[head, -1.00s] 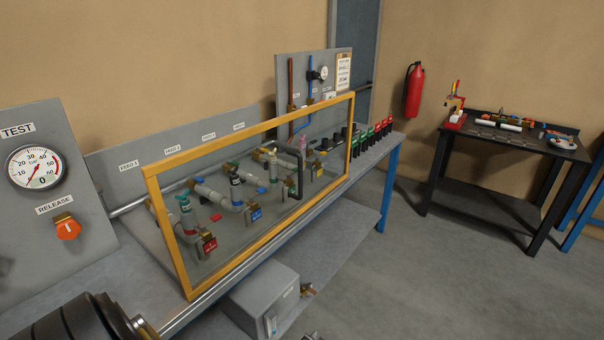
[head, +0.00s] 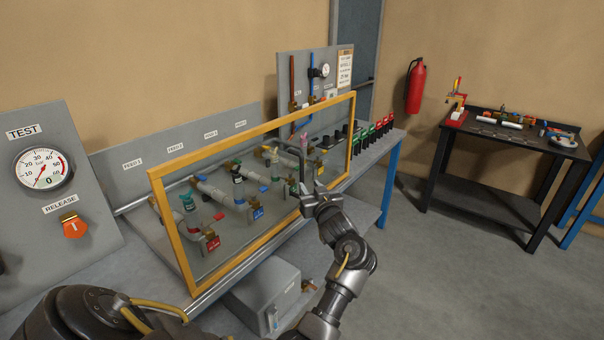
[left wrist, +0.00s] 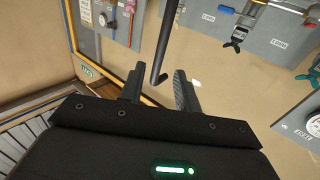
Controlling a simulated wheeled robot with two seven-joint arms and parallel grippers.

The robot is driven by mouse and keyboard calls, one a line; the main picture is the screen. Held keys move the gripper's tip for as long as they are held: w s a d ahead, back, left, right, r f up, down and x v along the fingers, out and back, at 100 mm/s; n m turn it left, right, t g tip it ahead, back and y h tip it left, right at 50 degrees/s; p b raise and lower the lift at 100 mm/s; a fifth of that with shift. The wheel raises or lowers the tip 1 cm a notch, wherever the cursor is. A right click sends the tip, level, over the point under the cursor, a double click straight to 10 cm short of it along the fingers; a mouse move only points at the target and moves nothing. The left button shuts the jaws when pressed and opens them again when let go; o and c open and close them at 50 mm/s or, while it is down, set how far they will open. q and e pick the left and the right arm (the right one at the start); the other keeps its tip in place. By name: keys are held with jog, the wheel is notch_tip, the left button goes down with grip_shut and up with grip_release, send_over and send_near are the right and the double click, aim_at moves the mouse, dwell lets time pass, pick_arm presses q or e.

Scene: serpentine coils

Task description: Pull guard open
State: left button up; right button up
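The guard is a clear panel in a yellow frame (head: 223,143), standing shut across the front of the pipe bench. Its upright black handle (head: 302,166) is on the right part of the panel. My left gripper (head: 313,190) is just in front of the handle's lower part. In the left wrist view, the black handle bar (left wrist: 168,45) reaches down between the two spread fingers (left wrist: 158,88), with gaps on both sides. The gripper is open and holds nothing. My right gripper is not in view.
Pipes with several valves (head: 205,190) lie behind the guard. A gauge panel (head: 45,180) with an orange release knob (head: 73,227) stands at left. A grey box (head: 265,292) sits below the bench. The floor (head: 440,285) to the right is clear.

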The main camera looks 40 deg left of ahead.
aim_at(303, 175)
pick_arm(q)
jog(key=p+x, duration=0.2)
jog(key=x, duration=0.5)
jog(key=shift+w+a, duration=0.15)
jog(key=shift+a, duration=0.1)
jog(key=shift+w+a, duration=0.35)
jog(key=shift+a, duration=0.15)
jog(key=shift+c, duration=0.4)
grip_shut()
